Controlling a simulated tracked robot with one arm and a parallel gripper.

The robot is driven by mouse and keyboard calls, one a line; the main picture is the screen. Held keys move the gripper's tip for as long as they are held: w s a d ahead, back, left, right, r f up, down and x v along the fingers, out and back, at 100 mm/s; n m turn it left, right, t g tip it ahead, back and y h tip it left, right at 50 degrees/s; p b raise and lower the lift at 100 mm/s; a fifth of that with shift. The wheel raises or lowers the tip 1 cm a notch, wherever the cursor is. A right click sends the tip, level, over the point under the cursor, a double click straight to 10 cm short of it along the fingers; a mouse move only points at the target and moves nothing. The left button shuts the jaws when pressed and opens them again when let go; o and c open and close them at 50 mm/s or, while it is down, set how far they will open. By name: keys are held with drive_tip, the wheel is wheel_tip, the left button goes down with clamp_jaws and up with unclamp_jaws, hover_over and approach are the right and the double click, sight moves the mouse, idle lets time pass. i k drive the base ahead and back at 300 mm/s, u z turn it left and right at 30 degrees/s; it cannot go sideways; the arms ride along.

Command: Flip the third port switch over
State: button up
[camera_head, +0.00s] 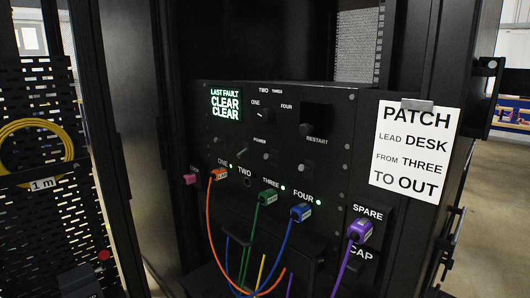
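A black rack unit (330,150) with a row of small switches above ports marked ONE, TWO, THREE and FOUR faces me. Above the label THREE is a small switch or knob (267,155), the third from the left; its lever position is too small to tell. A switch above TWO (241,152) shows a slanted lever. Another sits above FOUR (304,168). A green plug (267,197) is in port THREE, with a lit green light beside it.
An orange plug (217,175) is at ONE, a blue plug (301,213) at FOUR and a purple plug (360,231) under SPARE. Their cables hang below the panel. A lit screen (226,104) reads LAST FAULT CLEAR CLEAR. A paper sign (415,150) hangs on the right post.

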sight(267, 157)
drive_tip(key=u, duration=1.7)
drive_tip(key=k, duration=0.8)
drive_tip(key=z, duration=1.4)
drive_tip(key=i, duration=1)
